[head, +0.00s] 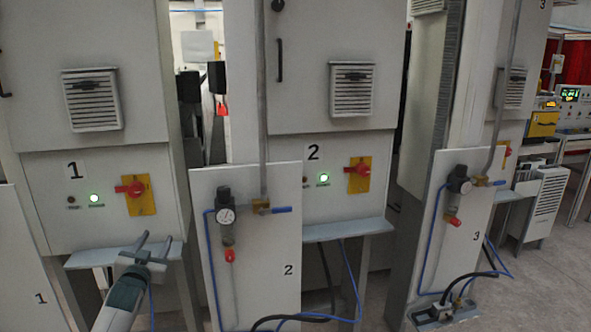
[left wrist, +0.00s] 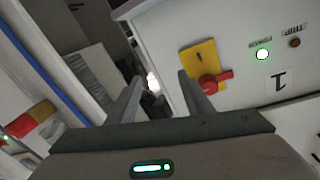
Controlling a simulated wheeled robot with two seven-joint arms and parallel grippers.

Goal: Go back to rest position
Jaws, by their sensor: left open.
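My left gripper (head: 150,245) is open and empty in the head view, in front of the lower edge of cabinet 1 (head: 110,225). Its two fingers also show apart in the left wrist view (left wrist: 155,90), with nothing between them. The red switch on its yellow plate (head: 138,195) is above the gripper in the head view. In the left wrist view the red switch (left wrist: 213,82) is just right of the fingers, apart from them. A green lamp (head: 95,198) is lit on cabinet 1. My right gripper is not in view.
Cabinet 2 (head: 330,205) stands in the middle with a lit green lamp and a red switch. Panels with gauges, valves and blue hoses stand before cabinets 2 and 3 (head: 245,240). Grey floor (head: 530,290) is clear at the lower right. A workbench (head: 570,140) is far right.

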